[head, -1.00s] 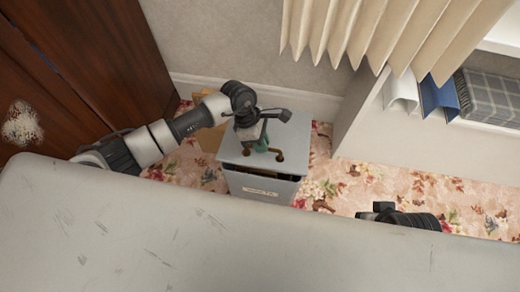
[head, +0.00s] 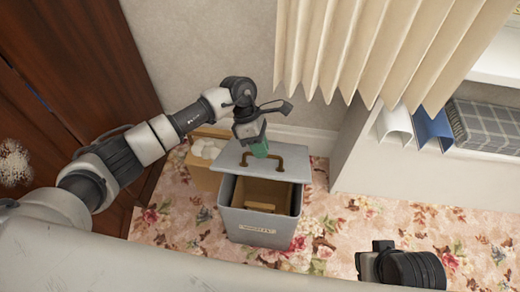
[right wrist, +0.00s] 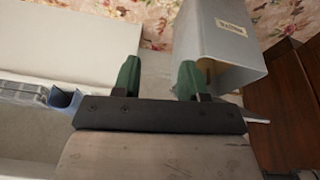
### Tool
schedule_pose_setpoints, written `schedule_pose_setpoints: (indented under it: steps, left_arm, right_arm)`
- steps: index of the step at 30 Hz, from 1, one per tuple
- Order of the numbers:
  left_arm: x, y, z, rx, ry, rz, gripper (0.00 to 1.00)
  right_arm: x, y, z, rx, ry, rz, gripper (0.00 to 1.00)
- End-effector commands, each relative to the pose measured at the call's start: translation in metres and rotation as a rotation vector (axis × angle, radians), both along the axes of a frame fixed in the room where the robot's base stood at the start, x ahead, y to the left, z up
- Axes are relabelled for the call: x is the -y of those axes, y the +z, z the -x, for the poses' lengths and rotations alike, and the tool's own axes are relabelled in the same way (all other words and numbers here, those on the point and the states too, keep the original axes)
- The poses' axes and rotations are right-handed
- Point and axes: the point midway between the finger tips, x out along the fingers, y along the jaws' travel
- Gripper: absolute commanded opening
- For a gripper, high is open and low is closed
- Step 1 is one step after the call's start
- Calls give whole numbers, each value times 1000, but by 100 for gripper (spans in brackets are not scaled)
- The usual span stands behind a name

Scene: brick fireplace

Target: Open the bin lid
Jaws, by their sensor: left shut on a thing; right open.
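The grey bin (head: 262,224) stands on the floral carpet, with a label on its front; it also shows in the right wrist view (right wrist: 212,38). Its grey lid (head: 285,170) is tilted up toward the back, and the bin's mouth shows brownish contents. A bronze handle (head: 296,158) sits on the lid. My left gripper (head: 258,150) has green fingertips and is shut on the handle. My right gripper (right wrist: 158,80) is open and empty, with two green fingers apart; in the head view only its dark wrist part shows at the lower right.
An open cardboard box (head: 205,172) with white round things stands left of the bin. Dark wooden panels (head: 75,60) rise at the left. A white shelf unit (head: 375,165) with binders and a plaid box is at the right. Pleated curtains (head: 385,45) hang above.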

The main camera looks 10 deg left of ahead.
Motion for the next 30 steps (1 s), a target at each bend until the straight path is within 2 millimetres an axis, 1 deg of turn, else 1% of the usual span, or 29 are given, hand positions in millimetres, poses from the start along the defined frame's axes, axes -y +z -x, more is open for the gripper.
schedule_pose_setpoints:
  steps: [5,8,10,13,14,17,18,21,25,29,30]
  left_arm:
    - [0,1,-1,5,3,1,0]
    - [0,1,-1,5,3,1,0]
    - [0,1,-1,6,3,1,0]
    - [0,1,-1,6,3,1,0]
    - [0,1,-1,6,3,1,0]
    - [0,0,-1,6,3,1,0]
    - [0,0,-1,6,3,1,0]
    - [0,0,-1,6,3,1,0]
    - [0,0,-1,5,3,1,0]
    - [0,0,-1,5,3,1,0]
    - [0,0,-1,5,3,1,0]
  right_arm:
    - [0,0,0,0,0,0,43]
    - [-1,0,-2,3,1,2,29]
    - [-3,-7,-3,-7,18,22,18]
    - [-9,-26,-7,-36,78,94,3]
    - [-12,-33,-8,-47,106,126,0]
    - [-27,-63,-14,-89,240,272,0]
    - [-35,-74,-16,-107,310,343,0]
    - [-57,-97,-23,-136,501,537,0]
    - [-90,-115,-33,-146,767,815,0]
    - [-129,-121,-44,-121,1035,1134,0]
    - [-142,-121,-47,-106,1114,1241,0]
